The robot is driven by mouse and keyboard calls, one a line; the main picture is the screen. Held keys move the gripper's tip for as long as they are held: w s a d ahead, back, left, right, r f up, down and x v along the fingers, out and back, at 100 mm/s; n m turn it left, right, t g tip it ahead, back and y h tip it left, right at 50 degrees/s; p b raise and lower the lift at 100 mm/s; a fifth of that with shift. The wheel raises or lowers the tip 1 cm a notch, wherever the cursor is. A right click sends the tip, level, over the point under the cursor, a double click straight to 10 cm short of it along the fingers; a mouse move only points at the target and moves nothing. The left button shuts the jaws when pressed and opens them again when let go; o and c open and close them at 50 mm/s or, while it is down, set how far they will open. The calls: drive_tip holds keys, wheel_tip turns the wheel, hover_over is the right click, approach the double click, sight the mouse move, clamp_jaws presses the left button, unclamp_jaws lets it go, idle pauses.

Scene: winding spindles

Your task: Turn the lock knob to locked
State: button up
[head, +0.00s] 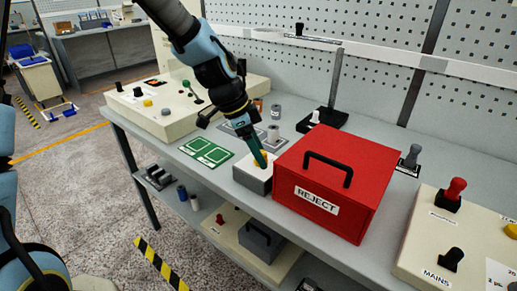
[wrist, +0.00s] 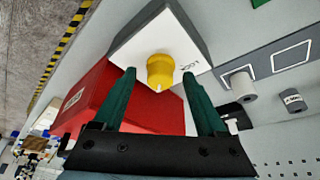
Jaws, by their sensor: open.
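The lock knob (wrist: 159,72) is yellow and sits on a white box (wrist: 135,38) with a dark label that seems to read LOCK beside it. The white box also shows in the head view (head: 252,178), left of the red box. My gripper (head: 262,160) is right over this box, pointing down. In the wrist view its two green fingers are spread apart, with the knob between their tips. I cannot tell whether either finger touches the knob. The knob's exact setting is not clear. In the head view the fingers mostly hide the knob.
The red REJECT box (head: 335,180) with a black handle stands close on the right. A control panel (head: 165,105) is at the far left, another with MAINS (head: 435,245) at the right.

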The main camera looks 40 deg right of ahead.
clamp_jaws()
idle(0.7)
